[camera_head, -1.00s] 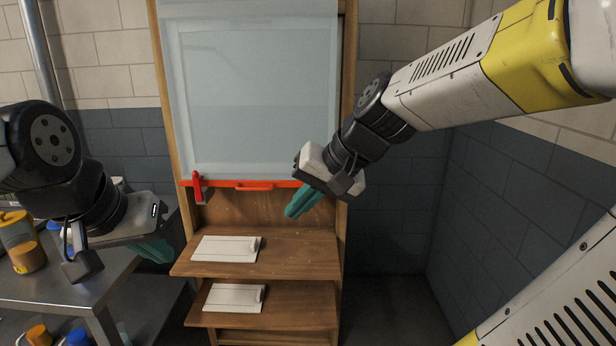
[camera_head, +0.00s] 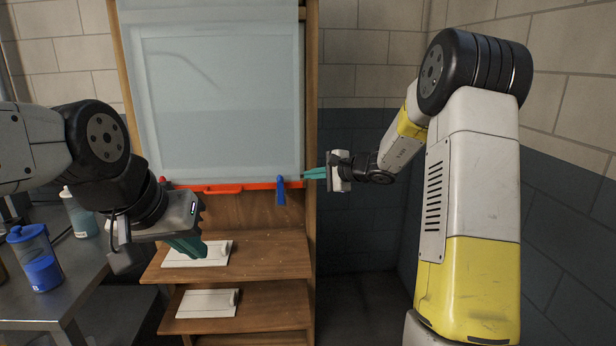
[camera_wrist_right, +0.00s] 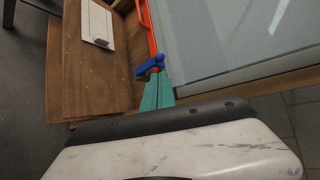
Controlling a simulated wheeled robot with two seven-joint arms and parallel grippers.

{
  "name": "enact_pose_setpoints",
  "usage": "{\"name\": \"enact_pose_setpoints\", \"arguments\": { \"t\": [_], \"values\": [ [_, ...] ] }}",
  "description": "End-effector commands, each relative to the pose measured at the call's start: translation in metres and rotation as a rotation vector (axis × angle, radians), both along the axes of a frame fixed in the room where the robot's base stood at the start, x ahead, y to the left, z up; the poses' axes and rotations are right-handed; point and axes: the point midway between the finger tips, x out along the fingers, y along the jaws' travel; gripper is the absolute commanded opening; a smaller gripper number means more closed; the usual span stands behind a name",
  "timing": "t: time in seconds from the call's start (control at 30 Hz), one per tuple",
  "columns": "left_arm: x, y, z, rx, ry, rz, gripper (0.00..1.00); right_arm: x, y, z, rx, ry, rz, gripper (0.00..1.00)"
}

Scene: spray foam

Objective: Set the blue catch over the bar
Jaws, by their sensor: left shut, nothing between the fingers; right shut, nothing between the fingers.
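The blue catch (camera_head: 281,190) hangs downward at the right end of the red bar (camera_head: 225,188), along the bottom of the clear panel (camera_head: 220,100). In the right wrist view the blue catch (camera_wrist_right: 149,66) crosses the end of the red bar (camera_wrist_right: 147,25). My right gripper (camera_head: 305,173) is shut and empty, just right of the catch. Its teal fingertips (camera_wrist_right: 159,78) are close to the catch in the wrist view; I cannot tell if they touch. My left gripper (camera_head: 195,250) is shut and empty, in front of the upper shelf.
Two wooden shelves (camera_head: 262,258) below the panel each hold a white flat item (camera_head: 207,303). A metal table (camera_head: 85,285) with a blue-lidded bottle (camera_head: 38,262) stands at the left.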

Motion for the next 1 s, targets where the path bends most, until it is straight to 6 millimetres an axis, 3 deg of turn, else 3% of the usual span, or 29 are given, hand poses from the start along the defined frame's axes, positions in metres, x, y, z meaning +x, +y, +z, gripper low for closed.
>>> {"name": "enact_pose_setpoints", "arguments": {
  "t": [0.2,0.5,1.0],
  "values": [
    [0.000,0.000,0.000,0.000,0.000,0.000,0.00,0.033,0.032,-0.019,-0.002,0.001,0.004,0.00],
    [0.000,0.000,0.000,0.000,0.000,0.000,0.00,0.068,0.063,-0.036,-0.001,0.001,0.003,0.00],
    [0.000,0.000,0.000,0.000,0.000,0.000,0.00,0.078,0.071,-0.040,-0.002,0.001,0.001,0.00]
  ]
}}
